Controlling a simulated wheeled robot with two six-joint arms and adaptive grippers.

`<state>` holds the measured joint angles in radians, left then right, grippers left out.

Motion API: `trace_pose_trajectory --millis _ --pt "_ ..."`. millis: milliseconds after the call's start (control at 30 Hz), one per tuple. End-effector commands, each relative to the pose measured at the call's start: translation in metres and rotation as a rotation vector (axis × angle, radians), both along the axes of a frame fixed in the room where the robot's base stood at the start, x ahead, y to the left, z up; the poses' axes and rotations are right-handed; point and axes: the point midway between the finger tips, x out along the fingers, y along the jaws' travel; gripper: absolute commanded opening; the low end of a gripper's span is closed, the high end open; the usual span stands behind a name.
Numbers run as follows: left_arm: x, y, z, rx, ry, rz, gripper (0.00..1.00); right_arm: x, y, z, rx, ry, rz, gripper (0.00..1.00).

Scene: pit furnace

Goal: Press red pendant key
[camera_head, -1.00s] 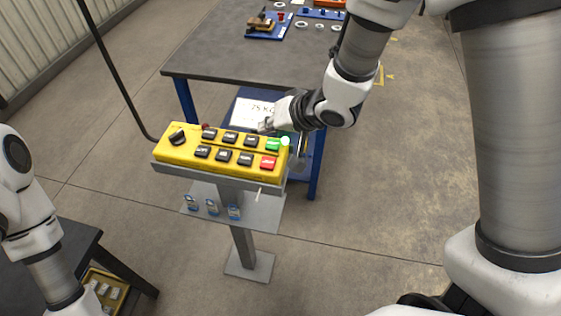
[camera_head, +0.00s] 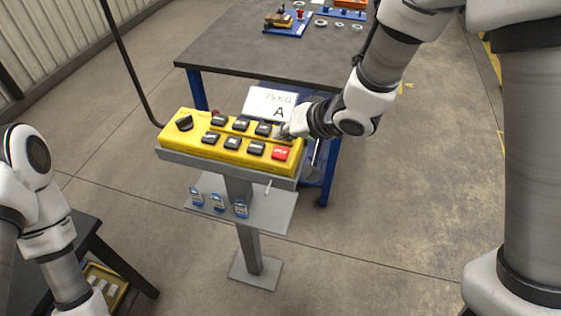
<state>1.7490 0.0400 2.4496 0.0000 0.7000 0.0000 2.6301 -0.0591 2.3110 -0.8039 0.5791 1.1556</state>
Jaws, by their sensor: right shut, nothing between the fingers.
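The yellow pendant box (camera_head: 190,142) lies on a grey stand, with two rows of black keys and a dark rotary knob at its left end. The red key (camera_head: 280,154) is at the right end of the near row and is fully in view. My right gripper (camera_head: 284,132) is shut and empty at the right end of the far row, just behind the red key. It hides the spot where the green key was seen. I cannot tell whether its tips touch the box. My left arm comes in at the left; its gripper is out of frame.
A white sign (camera_head: 268,103) stands just behind the pendant. A grey-topped workbench (camera_head: 275,58) with parts on it is behind. A black cable hangs at the box's left. A dark table (camera_head: 98,252) is at lower left.

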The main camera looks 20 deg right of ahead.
Motion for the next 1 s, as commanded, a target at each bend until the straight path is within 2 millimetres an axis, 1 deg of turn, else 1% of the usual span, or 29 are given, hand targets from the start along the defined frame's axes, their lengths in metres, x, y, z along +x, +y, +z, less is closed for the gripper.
trace_pose_trajectory --millis 33,200,1000 --pt "0.000 0.000 -0.008 0.000 0.000 0.000 0.39 0.000 0.000 -0.012 0.001 0.004 0.000 0.00" --pt "0.000 0.000 -0.013 0.000 -0.001 0.000 0.39 0.000 0.000 -0.021 0.000 0.002 0.000 0.00" --pt "0.000 0.000 -0.012 0.000 -0.001 0.000 0.39 0.000 0.000 -0.021 0.000 0.002 -0.001 0.00"
